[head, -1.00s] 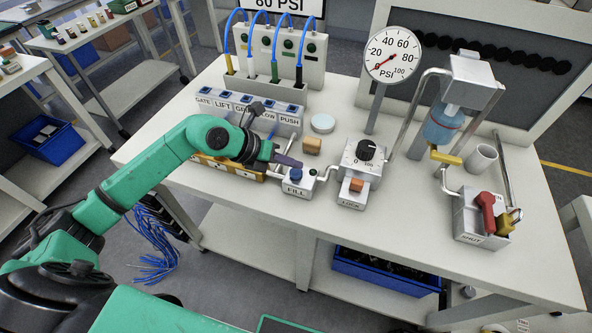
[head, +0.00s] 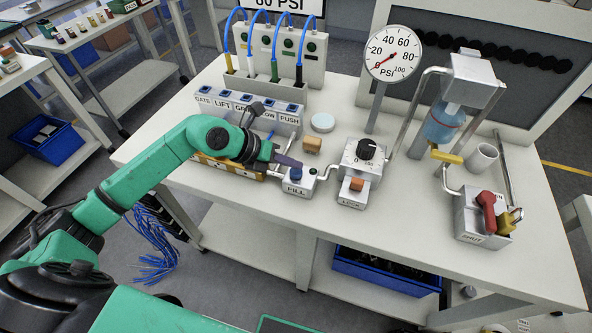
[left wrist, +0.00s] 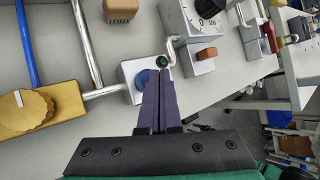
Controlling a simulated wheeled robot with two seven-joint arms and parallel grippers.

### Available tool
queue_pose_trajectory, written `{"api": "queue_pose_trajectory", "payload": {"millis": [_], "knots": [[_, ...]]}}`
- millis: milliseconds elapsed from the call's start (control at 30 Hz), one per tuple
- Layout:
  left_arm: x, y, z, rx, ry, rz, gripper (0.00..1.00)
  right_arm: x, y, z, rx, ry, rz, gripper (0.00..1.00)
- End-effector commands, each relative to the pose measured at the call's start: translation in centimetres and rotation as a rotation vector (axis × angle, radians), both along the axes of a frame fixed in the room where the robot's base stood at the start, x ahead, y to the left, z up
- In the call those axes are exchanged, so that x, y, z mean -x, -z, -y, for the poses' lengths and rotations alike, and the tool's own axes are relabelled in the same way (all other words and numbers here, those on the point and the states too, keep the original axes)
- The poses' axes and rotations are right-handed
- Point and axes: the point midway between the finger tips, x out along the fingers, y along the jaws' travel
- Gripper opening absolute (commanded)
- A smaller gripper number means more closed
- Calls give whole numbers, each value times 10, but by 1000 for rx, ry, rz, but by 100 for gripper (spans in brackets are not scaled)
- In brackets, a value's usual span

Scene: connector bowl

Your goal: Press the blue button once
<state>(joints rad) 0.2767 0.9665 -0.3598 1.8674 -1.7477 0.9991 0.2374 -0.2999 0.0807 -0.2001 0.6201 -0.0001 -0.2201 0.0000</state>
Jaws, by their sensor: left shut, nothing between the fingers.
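The blue button (head: 296,174) sits on top of the small white box labelled FILL (head: 299,189) near the table's front edge. My left gripper (head: 298,164) is shut and empty, its purple fingers pointing right, just behind and above the button in the head view. In the left wrist view the closed fingertips (left wrist: 160,72) overlap the FILL box beside the blue button (left wrist: 143,77), hiding part of it. I cannot tell whether the fingers touch the button. A dark green dome (left wrist: 162,61) shows on the same box, just past the fingertips. My right gripper is not in view.
Right of the box stand a dial unit (head: 366,152) with an orange LOCK block (head: 356,184), a PSI gauge (head: 392,54) reading low, and a SHUT box (head: 484,220) with a red lever. A yellow-knobbed valve (left wrist: 25,112) and pipes lie left. A tan block (head: 312,145) stands behind.

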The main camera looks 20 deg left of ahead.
Motion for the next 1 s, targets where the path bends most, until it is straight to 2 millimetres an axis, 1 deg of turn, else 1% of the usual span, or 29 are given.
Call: {"api": "queue_pose_trajectory", "payload": {"millis": [33,67,400,1000], "knots": [[0,5,0,0,0,0,0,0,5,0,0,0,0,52],[0,6,0,0,0,0,0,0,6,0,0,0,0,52],[0,5,0,0,0,0,0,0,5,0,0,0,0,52],[0,12,0,0,0,0,0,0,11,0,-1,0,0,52]]}}
